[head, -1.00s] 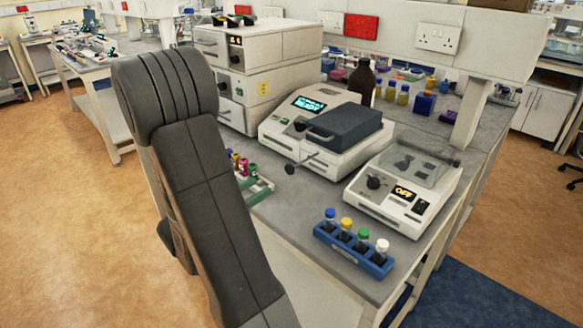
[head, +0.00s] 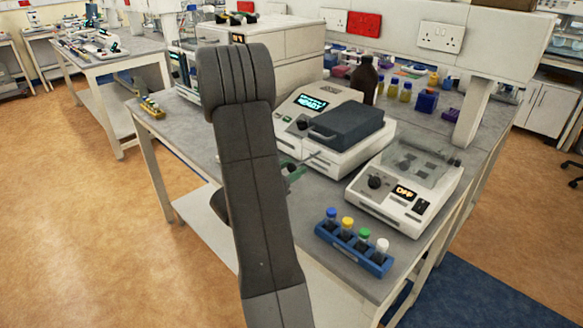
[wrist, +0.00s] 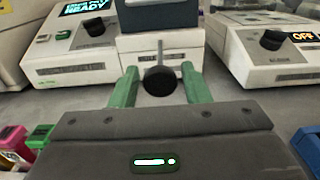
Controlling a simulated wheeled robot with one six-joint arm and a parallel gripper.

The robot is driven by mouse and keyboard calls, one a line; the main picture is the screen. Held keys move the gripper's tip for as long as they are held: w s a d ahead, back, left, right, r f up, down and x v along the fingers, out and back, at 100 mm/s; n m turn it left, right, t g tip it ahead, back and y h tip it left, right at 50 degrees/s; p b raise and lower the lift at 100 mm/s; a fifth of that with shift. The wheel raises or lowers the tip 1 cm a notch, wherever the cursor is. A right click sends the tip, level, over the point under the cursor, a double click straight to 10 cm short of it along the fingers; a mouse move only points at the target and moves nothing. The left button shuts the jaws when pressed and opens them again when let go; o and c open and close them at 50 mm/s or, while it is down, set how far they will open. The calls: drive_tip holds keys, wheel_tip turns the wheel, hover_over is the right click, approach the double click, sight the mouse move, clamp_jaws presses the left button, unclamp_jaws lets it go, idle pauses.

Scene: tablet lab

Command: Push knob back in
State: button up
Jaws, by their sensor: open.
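The knob (wrist: 160,81) is a dark round ball on the end of a thin metal rod. The rod stands out from the front of the white machine (wrist: 161,43) with the READY display. My gripper (wrist: 158,72) is open, with one green finger on each side of the knob. A gap shows on both sides, and the knob is not gripped. In the head view my gripper (head: 291,170) is at the machine's front, partly hidden behind my arm, and the rod (head: 312,157) reaches toward it. The machine's dark lidded block (head: 345,128) is on top.
A second white device (head: 408,190) with an OFF display stands to the right. A blue rack (head: 352,250) of several capped vials sits near the front edge. Pink and green capped tubes (wrist: 13,139) lie low at the left in the wrist view. A brown bottle (head: 365,78) stands behind.

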sight(320, 152)
clamp_jaws()
drive_tip(key=b+x, duration=0.2)
drive_tip(key=x, duration=0.5)
drive_tip(key=shift+w+d+f, duration=0.1)
drive_tip(key=shift+w+d, duration=0.25)
drive_tip(key=shift+c, duration=0.7)
unclamp_jaws()
drive_tip(key=shift+o, duration=0.7)
drive_tip(key=shift+w+d, duration=0.15)
